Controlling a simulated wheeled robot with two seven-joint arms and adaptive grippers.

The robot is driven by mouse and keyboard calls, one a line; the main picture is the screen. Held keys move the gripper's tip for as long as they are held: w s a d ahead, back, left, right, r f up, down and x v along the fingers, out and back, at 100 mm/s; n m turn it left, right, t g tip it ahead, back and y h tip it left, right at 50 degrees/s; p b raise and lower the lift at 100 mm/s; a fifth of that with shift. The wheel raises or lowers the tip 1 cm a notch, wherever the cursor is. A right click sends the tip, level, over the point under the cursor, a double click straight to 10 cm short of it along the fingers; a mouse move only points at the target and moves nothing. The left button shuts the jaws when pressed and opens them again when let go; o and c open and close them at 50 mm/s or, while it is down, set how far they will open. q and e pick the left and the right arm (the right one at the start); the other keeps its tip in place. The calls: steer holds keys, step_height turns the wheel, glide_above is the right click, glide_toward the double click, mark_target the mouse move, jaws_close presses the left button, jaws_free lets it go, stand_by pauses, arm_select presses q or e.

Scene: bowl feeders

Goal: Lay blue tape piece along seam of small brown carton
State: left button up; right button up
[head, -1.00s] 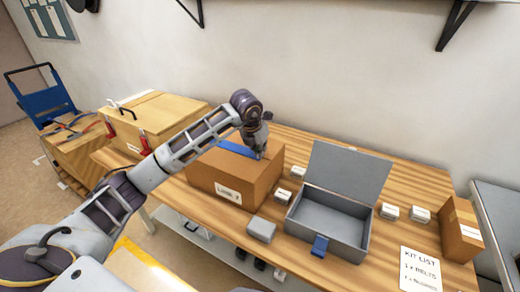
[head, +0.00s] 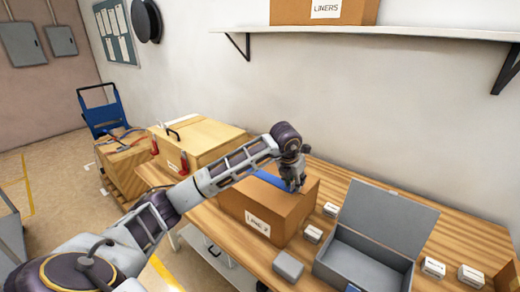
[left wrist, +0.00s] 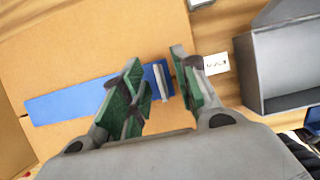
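The brown carton (head: 262,222) with a "LINER" label stands on the wooden table; its top also shows in the left wrist view (left wrist: 85,55). The blue tape piece (head: 268,179) lies as a strip across the carton's top. In the left wrist view the tape (left wrist: 70,101) runs from the left to between my fingers, with a pale upright tab at its right end. My left gripper (head: 293,187) points down at that end of the tape. Its green-padded fingers (left wrist: 158,86) are apart, one on each side of the tab, with gaps showing. My right gripper is out of view.
An open grey box (head: 365,262) with raised lid stands right of the carton. Small white boxes (head: 433,267) and a grey block (head: 288,265) lie nearby. A wooden crate (head: 200,142) stands behind my left arm. A shelf (head: 400,32) hangs above the table.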

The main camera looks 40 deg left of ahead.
arm_select(q)
steer(key=shift+r+p, duration=1)
steer(key=shift+r, duration=0.45)
steer(key=shift+r+p, duration=1.55)
steer(key=shift+r, duration=1.4)
steer(key=shift+f+m, duration=0.15)
steer(key=shift+m, duration=0.45)
steer(key=shift+s+d+m+h, duration=0.1)
steer(key=shift+d+m+h, duration=0.15)
steer(key=shift+m+h, duration=0.15)
